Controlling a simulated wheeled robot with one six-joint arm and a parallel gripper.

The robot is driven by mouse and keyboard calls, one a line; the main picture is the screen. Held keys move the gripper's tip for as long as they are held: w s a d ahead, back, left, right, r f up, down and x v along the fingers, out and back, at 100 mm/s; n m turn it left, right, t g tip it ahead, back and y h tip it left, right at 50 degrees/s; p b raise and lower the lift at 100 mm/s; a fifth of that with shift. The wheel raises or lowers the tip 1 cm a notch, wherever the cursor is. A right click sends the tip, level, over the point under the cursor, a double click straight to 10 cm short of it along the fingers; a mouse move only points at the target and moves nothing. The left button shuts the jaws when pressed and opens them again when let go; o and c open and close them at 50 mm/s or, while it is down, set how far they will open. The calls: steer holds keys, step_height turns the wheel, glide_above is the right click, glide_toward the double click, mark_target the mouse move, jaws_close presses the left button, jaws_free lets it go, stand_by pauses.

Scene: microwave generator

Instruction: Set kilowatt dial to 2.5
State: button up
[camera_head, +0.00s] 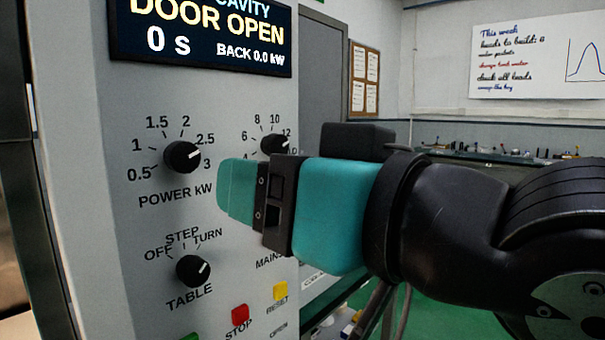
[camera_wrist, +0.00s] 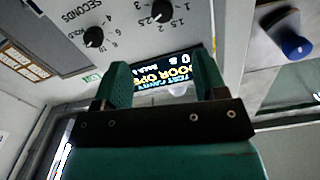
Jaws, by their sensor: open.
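The kilowatt dial (camera_head: 183,157), a black knob marked POWER kW with a scale from 0.5 to 3, is on the grey panel in the head view. Its white mark points right and slightly up, around 2.5 to 3; I cannot tell exactly where. The dial also shows upside down at the top of the wrist view (camera_wrist: 162,11). My gripper (camera_head: 236,188) has teal fingers and is in front of the panel, to the right of the dial and apart from it. In the wrist view the fingers (camera_wrist: 161,82) are spread with nothing held between them.
A seconds dial (camera_head: 274,144) is right of the kilowatt dial, partly behind my gripper. The TABLE dial (camera_head: 193,270) is below, with red (camera_head: 240,315) and yellow (camera_head: 281,291) buttons nearby. The display (camera_head: 200,38) above reads DOOR OPEN, 0 S, BACK 0.0 kW.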

steer(key=p+v, duration=0.2)
steer(key=shift+r+p, duration=0.2)
steer(key=shift+p, duration=0.15)
steer(key=w+d+f+m+g+h, duration=0.2)
steer(key=w+d+f+h, duration=0.25)
steer(key=f, duration=0.25)
steer(key=s+d+f+n+g+h+p, duration=0.1)
steer(key=s+d+f+g+h, duration=0.4)
steer(key=s+d+f+g, duration=0.3)
steer(key=d+g, duration=0.1)
steer(key=d, duration=0.2)
steer(key=shift+s+d+g+p, duration=0.2)
steer(key=shift+d+g+p, duration=0.1)
steer(key=shift+g, duration=0.1)
